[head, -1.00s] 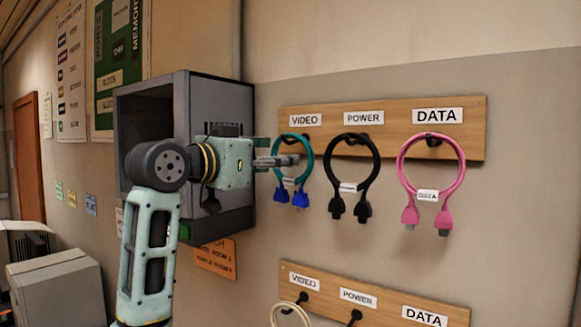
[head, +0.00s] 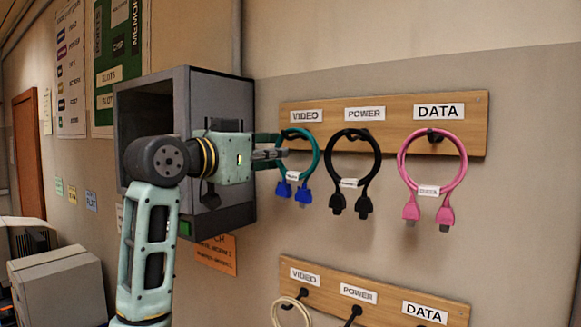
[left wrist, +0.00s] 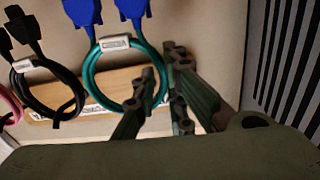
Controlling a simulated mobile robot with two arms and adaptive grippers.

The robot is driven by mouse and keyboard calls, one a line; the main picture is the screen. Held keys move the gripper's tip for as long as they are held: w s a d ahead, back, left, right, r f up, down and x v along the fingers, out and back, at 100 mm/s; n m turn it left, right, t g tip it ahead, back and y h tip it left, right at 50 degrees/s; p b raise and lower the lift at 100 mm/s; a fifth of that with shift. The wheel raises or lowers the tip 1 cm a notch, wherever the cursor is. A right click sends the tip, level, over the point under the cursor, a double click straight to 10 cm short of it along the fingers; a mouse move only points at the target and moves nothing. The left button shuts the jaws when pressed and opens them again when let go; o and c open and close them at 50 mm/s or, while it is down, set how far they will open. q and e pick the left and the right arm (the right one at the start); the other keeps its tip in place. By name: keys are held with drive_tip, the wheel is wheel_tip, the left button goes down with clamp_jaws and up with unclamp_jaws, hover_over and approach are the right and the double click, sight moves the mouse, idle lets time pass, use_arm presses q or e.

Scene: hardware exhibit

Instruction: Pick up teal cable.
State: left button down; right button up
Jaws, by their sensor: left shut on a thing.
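The teal cable (head: 317,163) is a loop with blue plugs at its lower end and a white label. It hangs at the VIDEO spot of the upper wooden board, and its hook is largely hidden. My left gripper (head: 273,153) reaches it from the left and is shut on the side of the loop. In the left wrist view, which is upside down, the teal cable (left wrist: 91,84) shows with its blue plugs at the top. The gripper's fingers (left wrist: 162,88) are at the loop's right side there. My right gripper is in neither view.
A black cable (head: 377,160) hangs close to the right, and a pink cable (head: 461,170) farther right. The upper board (head: 475,125) is on the wall. A grey open-fronted box (head: 225,95) stands behind my left arm. A lower board (head: 385,297) holds more cables.

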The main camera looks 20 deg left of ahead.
use_arm(q)
drive_tip(key=shift+d+f, duration=0.1)
drive_tip(key=shift+f, duration=0.2)
